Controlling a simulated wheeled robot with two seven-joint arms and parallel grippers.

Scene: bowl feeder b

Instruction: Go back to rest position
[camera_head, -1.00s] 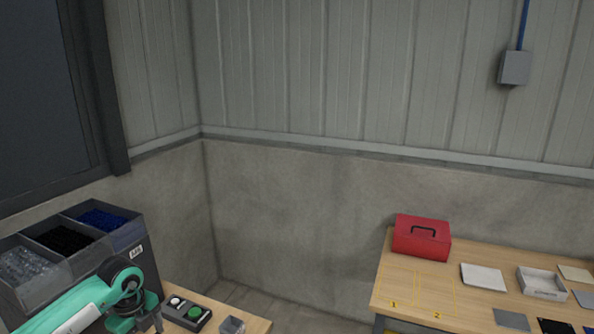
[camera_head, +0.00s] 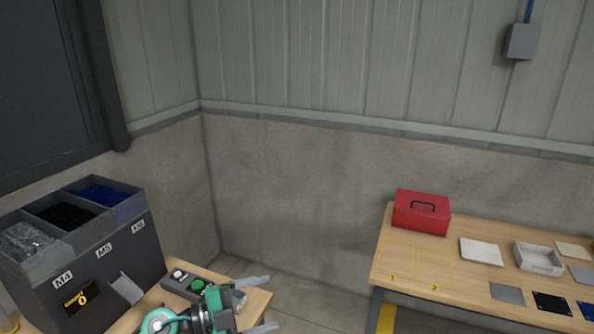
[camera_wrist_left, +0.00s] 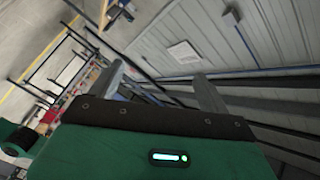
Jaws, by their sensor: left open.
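My left gripper (camera_head: 272,303) is at the bottom of the head view, in front of the small wooden table at lower left. Its two pale fingers are spread apart and point to the right, with nothing between them. The left wrist view also shows both fingers (camera_wrist_left: 160,90) apart and empty, with the wall behind them. My right gripper is in neither view.
A bowl feeder (camera_head: 120,250) with bins marked M4, M5 and M6 stands at left. A button box (camera_head: 180,281) is beside it, partly hidden by my arm. At right, a table (camera_head: 440,290) holds a red toolbox (camera_head: 421,213) and a white tray (camera_head: 538,258).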

